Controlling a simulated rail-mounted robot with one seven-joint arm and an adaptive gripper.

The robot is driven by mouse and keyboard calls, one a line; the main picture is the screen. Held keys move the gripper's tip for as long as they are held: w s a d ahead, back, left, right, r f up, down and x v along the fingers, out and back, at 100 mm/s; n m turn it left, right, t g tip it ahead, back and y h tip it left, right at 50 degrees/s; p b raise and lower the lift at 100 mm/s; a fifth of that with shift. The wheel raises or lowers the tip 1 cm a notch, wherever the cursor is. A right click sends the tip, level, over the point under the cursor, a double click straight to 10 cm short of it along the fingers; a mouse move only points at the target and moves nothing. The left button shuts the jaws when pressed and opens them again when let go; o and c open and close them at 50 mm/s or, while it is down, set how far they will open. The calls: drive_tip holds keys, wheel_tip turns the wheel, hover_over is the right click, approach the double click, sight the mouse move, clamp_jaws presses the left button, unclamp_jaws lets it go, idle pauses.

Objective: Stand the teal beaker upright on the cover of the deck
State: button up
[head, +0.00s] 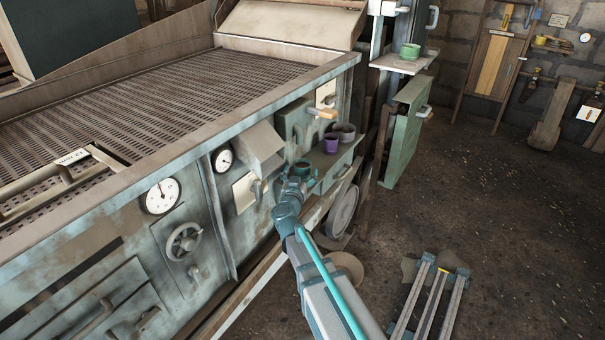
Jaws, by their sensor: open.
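A dark teal beaker (303,168) appears small and partly hidden at the end of my arm, by a ledge on the machine's side. My gripper (301,181) is right at it, open; I cannot tell whether the fingers touch or surround it. The machine's deck (190,95) is a wide perforated metal surface at the upper left, higher than my gripper. A framed panel with a bar handle (60,183) lies at its near left edge; I cannot tell whether this is the cover.
A purple cup (331,144) and a grey bowl (346,130) stand on the ledge (338,162) beyond my gripper. A green cup (410,50) stands on a small shelf (400,65). A projecting metal hood (262,150) is left of my gripper. Much of the perforated deck is clear.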

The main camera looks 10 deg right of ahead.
drive_tip(key=shift+x, duration=1.05)
drive_tip(key=c, duration=1.4)
drive_tip(key=shift+r, duration=0.2)
drive_tip(key=shift+r+p, duration=0.7)
drive_tip(key=shift+p, duration=0.25)
drive_tip(key=s+r+p, duration=1.1)
drive_tip(key=s+p, duration=0.3)
drive_tip(key=p, duration=0.1)
drive_tip(key=shift+w+a+r+n+t+y, duration=0.15)
drive_tip(key=shift+w+r+n+t+y, duration=0.1)
drive_tip(key=shift+w+r+n+y, duration=0.55)
drive_tip(key=shift+w+a+r+n+t+y, duration=0.2)
drive_tip(key=shift+r+n+y, duration=0.25)
drive_tip(key=shift+y, duration=0.6)
drive_tip(key=shift+w+a+r+n+t+y, duration=0.1)
drive_tip(key=shift+w+r+n+t+y, duration=0.15)
drive_tip(key=shift+w+r+n+y, duration=0.5)
